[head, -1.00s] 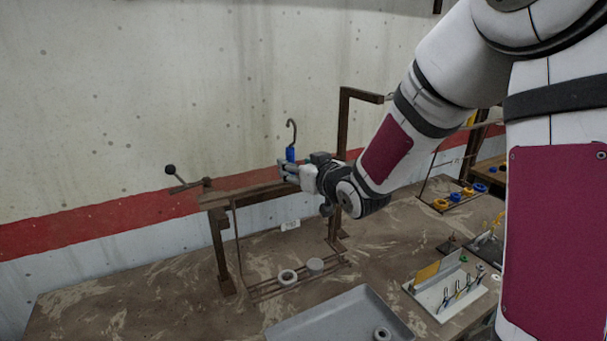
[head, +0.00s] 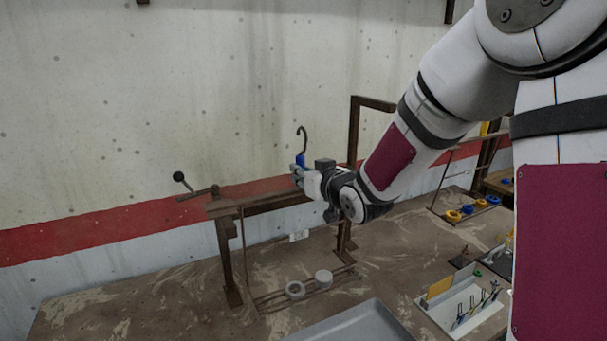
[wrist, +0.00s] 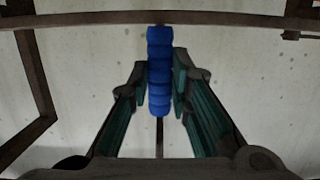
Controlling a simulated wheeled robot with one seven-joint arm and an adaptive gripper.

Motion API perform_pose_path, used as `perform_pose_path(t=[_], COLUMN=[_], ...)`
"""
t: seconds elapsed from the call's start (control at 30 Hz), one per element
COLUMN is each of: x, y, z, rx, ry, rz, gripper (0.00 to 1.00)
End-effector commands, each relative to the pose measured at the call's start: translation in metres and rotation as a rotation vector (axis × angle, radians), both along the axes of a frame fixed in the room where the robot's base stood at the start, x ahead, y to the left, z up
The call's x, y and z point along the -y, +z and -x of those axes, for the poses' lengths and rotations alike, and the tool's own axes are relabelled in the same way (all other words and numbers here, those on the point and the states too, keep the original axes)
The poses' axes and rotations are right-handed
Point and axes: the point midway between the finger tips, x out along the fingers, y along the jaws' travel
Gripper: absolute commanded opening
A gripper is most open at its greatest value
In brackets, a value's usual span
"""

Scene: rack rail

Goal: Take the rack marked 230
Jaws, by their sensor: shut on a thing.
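A rack with a dark hook (head: 302,138) on top and a blue ribbed grip (head: 300,160) is at the stand in the head view. My gripper (head: 298,172) is shut on the blue grip. In the wrist view the blue grip (wrist: 159,75) stands between the two fingers (wrist: 160,88). I cannot tell whether the hook touches anything.
A brown stand with a cross beam (head: 265,203), posts and a lever knob (head: 179,177) is close around the grip. A grey tray (head: 355,325) lies in front. A white tool holder (head: 460,308) is at right. Another rack with yellow and blue rings (head: 467,211) is behind.

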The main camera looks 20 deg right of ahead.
Motion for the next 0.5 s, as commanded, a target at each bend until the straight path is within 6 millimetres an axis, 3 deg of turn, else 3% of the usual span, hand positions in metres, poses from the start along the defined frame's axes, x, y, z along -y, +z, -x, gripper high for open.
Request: perform_pose_path(t=[0.5], x=[-0.0001], y=[0.0046], z=[-0.0001], rx=[0.004], ry=[0.000], rz=[0.000], gripper=[0.00])
